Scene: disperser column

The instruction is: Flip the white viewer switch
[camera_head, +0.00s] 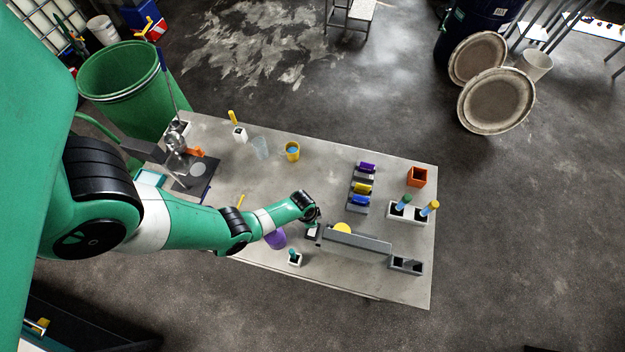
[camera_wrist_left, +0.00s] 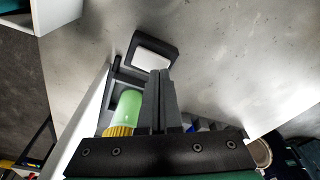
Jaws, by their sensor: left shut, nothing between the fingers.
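The white switch (camera_wrist_left: 153,52) is a white rocker plate in a black square housing, seen in the left wrist view just beyond my fingertips. In the head view the switch (camera_head: 313,233) is small, at the left end of a long grey viewer (camera_head: 358,241). My left gripper (camera_wrist_left: 160,74) is shut with nothing held. Its fingertips appear close to the near edge of the switch housing; I cannot tell whether they touch. In the head view the left gripper (camera_head: 315,222) is over the left end of the viewer. My right gripper is not in view.
A yellow disc (camera_head: 343,228) sits behind the viewer. A purple cup (camera_head: 276,238) and a small white holder (camera_head: 295,259) stand left of it. Blue, yellow and purple blocks stand on a rack behind, with tubes in a white rack (camera_head: 407,213). The table's centre is clear.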

